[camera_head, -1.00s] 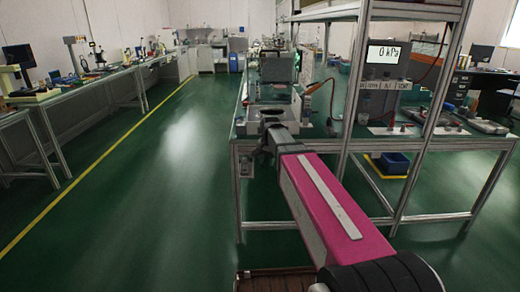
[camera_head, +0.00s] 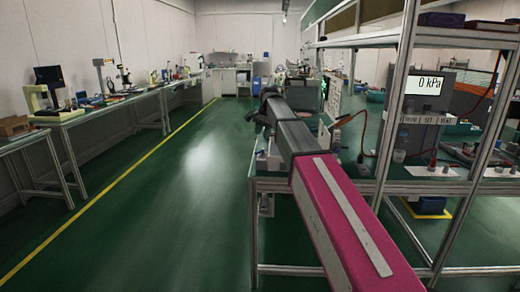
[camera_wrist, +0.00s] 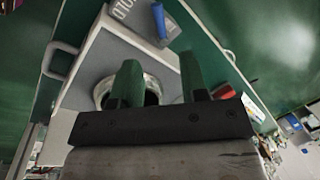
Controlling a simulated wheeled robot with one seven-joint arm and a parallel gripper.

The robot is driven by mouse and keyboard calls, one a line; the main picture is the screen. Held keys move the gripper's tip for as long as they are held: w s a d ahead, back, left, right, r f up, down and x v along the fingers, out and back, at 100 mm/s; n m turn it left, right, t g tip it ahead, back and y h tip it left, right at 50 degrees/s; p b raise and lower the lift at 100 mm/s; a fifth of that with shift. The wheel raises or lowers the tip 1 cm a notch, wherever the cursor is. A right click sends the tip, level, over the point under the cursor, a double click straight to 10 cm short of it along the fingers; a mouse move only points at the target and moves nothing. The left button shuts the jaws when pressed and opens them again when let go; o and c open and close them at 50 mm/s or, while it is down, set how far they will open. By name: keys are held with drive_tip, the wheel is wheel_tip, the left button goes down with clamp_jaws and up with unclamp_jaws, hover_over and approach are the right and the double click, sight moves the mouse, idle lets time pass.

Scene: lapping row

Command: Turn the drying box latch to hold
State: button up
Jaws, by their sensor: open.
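In the wrist view a pale grey box (camera_wrist: 80,92), which I take to be the drying box, lies beyond my gripper (camera_wrist: 160,82). A blue lever (camera_wrist: 159,20), apparently the latch, sits near the top beside a partly cut-off label (camera_wrist: 130,12) whose letters look like "OLD". The two green fingers are apart and empty, in front of a round metal-rimmed opening (camera_wrist: 102,93). The lever is beyond the fingertips, not touched. In the head view my gripper (camera_head: 260,110) is over the bench's left end, and my arm hides much of what lies there.
A gauge reading "0 kPa" (camera_head: 430,86) stands on the right part of the bench, under a metal frame (camera_head: 397,90). A grey handle (camera_wrist: 60,60) is on the box's left in the wrist view. The green aisle floor (camera_head: 190,190) at left is clear.

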drive_tip(key=f, duration=0.3)
drive_tip(key=a+f, duration=0.1)
drive_tip(key=f, duration=0.2)
drive_tip(key=w+f, duration=0.1)
drive_tip(key=f, duration=0.2)
drive_tip(key=shift+a, duration=0.15)
clamp_jaws()
